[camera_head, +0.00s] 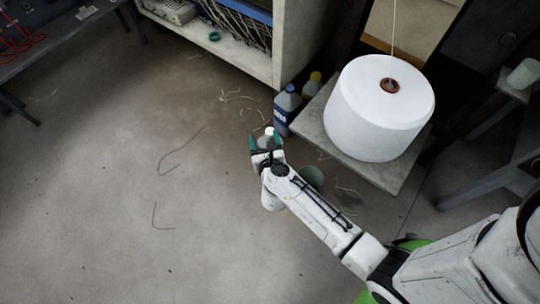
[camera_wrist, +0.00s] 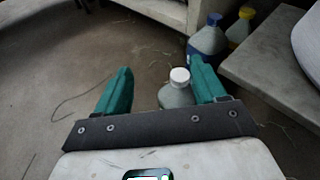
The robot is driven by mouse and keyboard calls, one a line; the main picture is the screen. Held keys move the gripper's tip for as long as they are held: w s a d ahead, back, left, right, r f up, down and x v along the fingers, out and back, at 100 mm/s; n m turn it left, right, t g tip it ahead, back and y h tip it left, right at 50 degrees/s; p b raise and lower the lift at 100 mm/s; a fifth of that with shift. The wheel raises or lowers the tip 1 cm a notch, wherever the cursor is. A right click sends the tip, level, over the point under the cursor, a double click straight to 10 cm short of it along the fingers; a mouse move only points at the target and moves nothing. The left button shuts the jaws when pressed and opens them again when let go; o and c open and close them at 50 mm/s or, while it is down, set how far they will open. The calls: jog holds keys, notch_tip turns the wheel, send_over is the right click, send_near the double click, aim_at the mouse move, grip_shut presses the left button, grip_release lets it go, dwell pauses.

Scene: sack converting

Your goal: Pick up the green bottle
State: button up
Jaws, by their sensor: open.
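The green bottle, dull grey-green with a white cap, stands upright on the floor in the wrist view (camera_wrist: 176,97). Its lower part is hidden behind my gripper's dark bar. In the head view its white cap (camera_head: 269,131) shows at the end of my arm, the body mostly hidden. My gripper (camera_wrist: 160,66) has two teal fingers, spread apart and empty. In the wrist view the bottle appears between them, nearer the right finger. In the head view my gripper (camera_head: 265,141) is right by the bottle; I cannot tell whether they touch.
A blue bottle (camera_head: 286,105) and a yellow-capped bottle (camera_head: 312,86) stand just behind, beside a low grey platform (camera_head: 385,180) bearing a big white spool (camera_head: 380,112). A shelf unit (camera_head: 235,52) stands at the back. Loose strands lie on the floor, which is open at left.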

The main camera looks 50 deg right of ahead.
aim_at(270, 135)
jog(key=d+f+m+g+b, duration=0.1)
jog(key=f, duration=0.1)
jog(key=d+f+m+b, duration=0.1)
jog(key=f, duration=0.1)
jog(key=d+f+m+g, duration=0.1)
jog(key=d+f, duration=0.1)
jog(key=shift+w+f+g+h+b, duration=0.2)
jog(key=shift+f+g+h+b, duration=0.1)
jog(key=shift+f+b, duration=0.1)
jog(key=shift+w+d+f, duration=0.1)
jog(key=shift+w+d, duration=0.25)
jog(key=shift+d, duration=0.05)
jog(key=b+x, duration=0.2)
jog(key=x, duration=0.1)
jog(key=f+b+x, duration=0.1)
jog(key=shift+w+a, duration=0.1)
jog(key=shift+w, duration=0.05)
jog(key=shift+w+d+f, duration=0.1)
jog(key=shift+w+d, duration=0.2)
jog(key=shift+d, duration=0.05)
grip_shut()
